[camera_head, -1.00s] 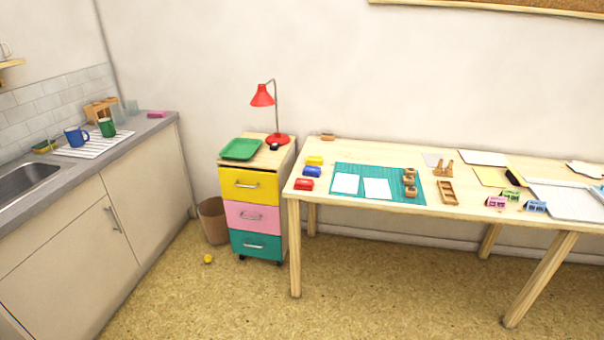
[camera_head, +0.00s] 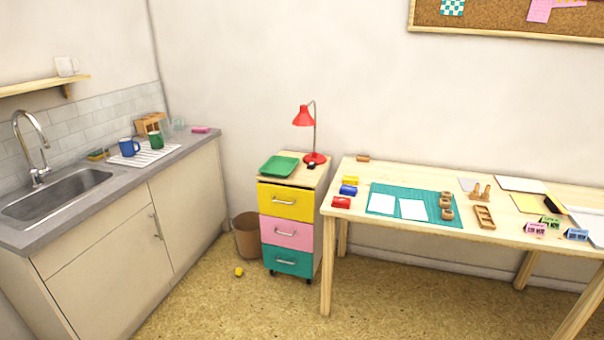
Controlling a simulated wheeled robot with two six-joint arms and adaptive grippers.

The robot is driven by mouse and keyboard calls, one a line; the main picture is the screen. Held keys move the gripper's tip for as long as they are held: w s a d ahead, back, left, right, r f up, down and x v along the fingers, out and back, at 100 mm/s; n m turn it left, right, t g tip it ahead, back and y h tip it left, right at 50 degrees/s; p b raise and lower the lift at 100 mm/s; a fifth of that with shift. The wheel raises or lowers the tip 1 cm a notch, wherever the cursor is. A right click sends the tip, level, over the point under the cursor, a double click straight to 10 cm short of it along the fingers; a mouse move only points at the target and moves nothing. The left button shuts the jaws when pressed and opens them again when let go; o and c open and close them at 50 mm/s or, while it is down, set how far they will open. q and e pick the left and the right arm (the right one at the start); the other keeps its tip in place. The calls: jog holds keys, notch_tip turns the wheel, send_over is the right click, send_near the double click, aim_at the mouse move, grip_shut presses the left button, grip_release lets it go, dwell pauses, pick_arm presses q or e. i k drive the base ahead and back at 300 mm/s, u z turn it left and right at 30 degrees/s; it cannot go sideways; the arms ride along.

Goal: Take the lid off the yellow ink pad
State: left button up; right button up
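The yellow ink pad (camera_head: 351,181) lies at the left end of the wooden table (camera_head: 352,220), at the back of a short row of ink pads. The blue ink pad (camera_head: 348,190) is just in front of it and the red ink pad (camera_head: 341,202) is nearest the table's front edge. The yellow pad is small in view; its lid looks on, but I cannot make out the seam. Neither of my grippers shows in the head view.
A green cutting mat (camera_head: 448,215) with white paper (camera_head: 413,210) lies right of the pads. A drawer cabinet (camera_head: 288,235) with a red lamp (camera_head: 304,116) and green tray (camera_head: 278,166) stands left of the table. A bin (camera_head: 247,240) and yellow ball (camera_head: 239,271) are on the open floor.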

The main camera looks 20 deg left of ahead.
aim_at(346, 179)
jog(key=u, duration=0.65)
jog(key=i, duration=1.1)
jog(key=u, duration=0.35)
jog(key=i, duration=1.25)
jog(key=z, duration=1.4)
jog(key=i, duration=0.85)
jog(key=z, duration=0.9)
